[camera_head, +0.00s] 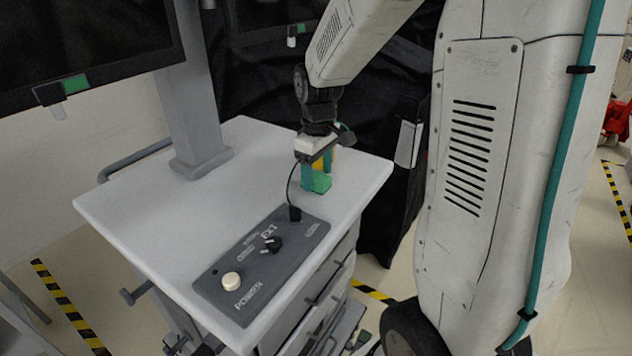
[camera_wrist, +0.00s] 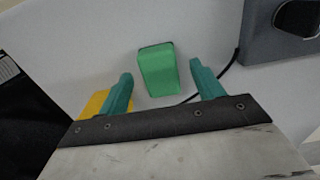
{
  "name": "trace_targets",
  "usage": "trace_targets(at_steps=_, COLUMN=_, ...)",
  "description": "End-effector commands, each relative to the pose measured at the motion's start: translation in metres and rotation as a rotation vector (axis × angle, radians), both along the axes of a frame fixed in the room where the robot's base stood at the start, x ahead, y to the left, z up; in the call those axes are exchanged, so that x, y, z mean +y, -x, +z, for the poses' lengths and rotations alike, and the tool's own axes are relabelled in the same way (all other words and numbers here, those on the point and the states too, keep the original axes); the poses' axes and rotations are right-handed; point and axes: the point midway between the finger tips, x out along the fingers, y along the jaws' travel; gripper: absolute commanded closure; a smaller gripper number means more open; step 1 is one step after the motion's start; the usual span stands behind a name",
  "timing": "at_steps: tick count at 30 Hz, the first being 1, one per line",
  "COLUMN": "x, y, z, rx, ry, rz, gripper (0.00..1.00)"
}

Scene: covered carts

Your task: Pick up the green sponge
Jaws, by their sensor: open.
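The green sponge (camera_wrist: 158,72) is a small block on the white cart top. In the wrist view it shows between and just beyond the two teal fingers of my gripper (camera_wrist: 161,88), with a gap on each side. In the head view the green sponge (camera_head: 321,183) shows at the lower end of my gripper (camera_head: 318,172), near the back right part of the cart top. My gripper is open and points down. The fingers partly hide the sponge in the head view.
A grey control box (camera_head: 262,262) with a black knob and a pale button lies on the white cart top (camera_head: 130,212); its cable runs close to the sponge. A yellow object (camera_wrist: 92,104) is by the left finger. A monitor post (camera_head: 190,90) stands at the back left.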

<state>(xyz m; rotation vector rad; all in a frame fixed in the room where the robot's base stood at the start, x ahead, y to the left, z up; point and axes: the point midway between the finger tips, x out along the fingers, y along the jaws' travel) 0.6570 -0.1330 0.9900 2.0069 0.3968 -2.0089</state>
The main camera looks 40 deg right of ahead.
Motion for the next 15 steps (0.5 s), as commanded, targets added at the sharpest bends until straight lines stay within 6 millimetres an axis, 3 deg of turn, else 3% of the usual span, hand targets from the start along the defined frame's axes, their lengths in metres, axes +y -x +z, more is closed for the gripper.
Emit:
trace_targets(at_steps=9, x=-0.0002, y=-0.0001, z=-0.0063, rx=-0.001, ry=0.001, rz=-0.001, gripper=0.34)
trace_targets(at_steps=14, x=-0.0002, y=-0.0001, z=-0.0062, rx=-0.001, ry=0.001, rz=-0.001, gripper=0.78)
trace_targets(at_steps=15, x=-0.0002, y=-0.0001, z=-0.0062, rx=-0.001, ry=0.001, rz=-0.001, gripper=0.81)
